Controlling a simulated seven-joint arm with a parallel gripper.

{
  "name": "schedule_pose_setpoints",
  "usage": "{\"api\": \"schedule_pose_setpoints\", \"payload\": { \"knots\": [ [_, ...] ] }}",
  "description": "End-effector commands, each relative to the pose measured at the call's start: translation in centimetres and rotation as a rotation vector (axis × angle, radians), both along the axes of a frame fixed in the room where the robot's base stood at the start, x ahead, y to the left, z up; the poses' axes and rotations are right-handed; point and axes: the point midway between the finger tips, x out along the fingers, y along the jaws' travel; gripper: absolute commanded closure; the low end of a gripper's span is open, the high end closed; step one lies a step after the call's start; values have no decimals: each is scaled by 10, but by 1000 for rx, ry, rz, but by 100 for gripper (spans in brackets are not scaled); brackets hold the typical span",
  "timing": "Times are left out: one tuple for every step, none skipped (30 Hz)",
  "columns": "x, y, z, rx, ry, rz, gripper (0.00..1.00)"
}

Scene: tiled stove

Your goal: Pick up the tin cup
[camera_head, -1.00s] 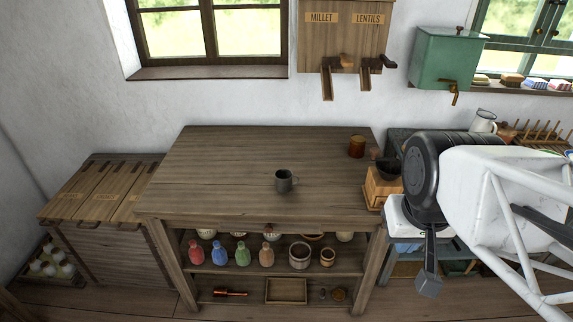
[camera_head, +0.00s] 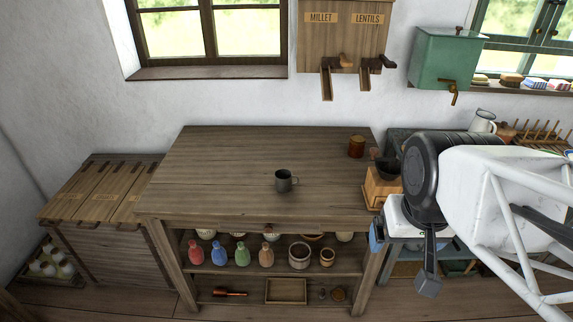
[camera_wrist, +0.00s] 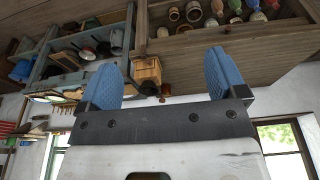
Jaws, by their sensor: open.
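The tin cup (camera_head: 283,181) is a small dark grey mug with its handle to the right. It stands upright on the wooden table (camera_head: 220,160) in the head view, right of the tabletop's middle. My gripper (camera_wrist: 160,78) shows two blue fingers spread wide apart in the wrist view, with nothing between them. In the head view a blue finger of my gripper (camera_head: 376,236) shows by the table's front right corner, well right of the cup; the rest is largely hidden behind my arm. I cannot make out the cup in the wrist view.
A brown jar (camera_head: 356,146) stands at the tabletop's back right. Several bottles and jars fill the shelf below. The tabletop around the cup is clear. Wooden bins (camera_head: 100,190) stand at left.

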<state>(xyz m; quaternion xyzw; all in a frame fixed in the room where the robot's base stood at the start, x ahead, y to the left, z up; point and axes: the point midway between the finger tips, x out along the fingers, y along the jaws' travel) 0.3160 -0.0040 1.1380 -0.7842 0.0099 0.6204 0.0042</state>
Motion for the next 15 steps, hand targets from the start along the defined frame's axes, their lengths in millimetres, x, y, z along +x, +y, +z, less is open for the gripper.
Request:
{"api": "schedule_pose_setpoints", "payload": {
  "knots": [
    [0,0,0,0,0,0,2],
    [0,0,0,0,0,0,0],
    [0,0,0,0,0,0,0],
    [0,0,0,0,0,0,0],
    [0,0,0,0,0,0,0],
    [0,0,0,0,0,0,0],
    [0,0,0,0,0,0,0],
    [0,0,0,0,0,1,0],
    [1,0,0,-1,-1,3,0],
    [2,0,0,-2,-3,7,0],
    [3,0,0,-3,-5,12,0],
    [5,0,0,-6,-9,22,0],
    [8,0,0,-10,-13,35,0],
    [11,0,0,-14,-18,48,0],
    [16,1,0,-22,-28,71,0]
  ]
}}
